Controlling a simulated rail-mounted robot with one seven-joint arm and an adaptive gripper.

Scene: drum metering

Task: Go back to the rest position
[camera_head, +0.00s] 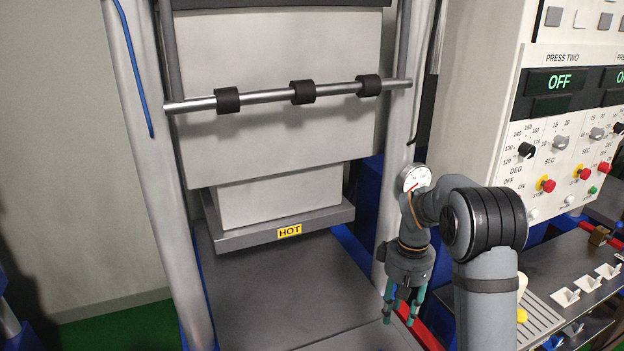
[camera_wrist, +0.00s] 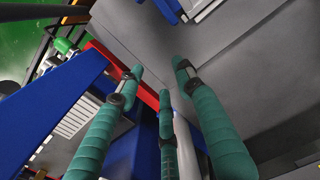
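My gripper (camera_head: 401,316) hangs fingers-down at the right edge of the press's lower plate, in front of the right press column. Its green fingers also show in the wrist view (camera_wrist: 159,78). They are spread apart with nothing between them. The gripper is open and empty. My arm bends down to it from the right. The wrist view shows the grey plate (camera_wrist: 245,50) and a red strip beyond the fingers.
The press's upper block (camera_head: 270,205) with a HOT label (camera_head: 289,231) hangs above the bare lower plate (camera_head: 270,290). A control panel (camera_head: 560,150) reading OFF stands at right, above a shelf with white holders (camera_head: 586,284).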

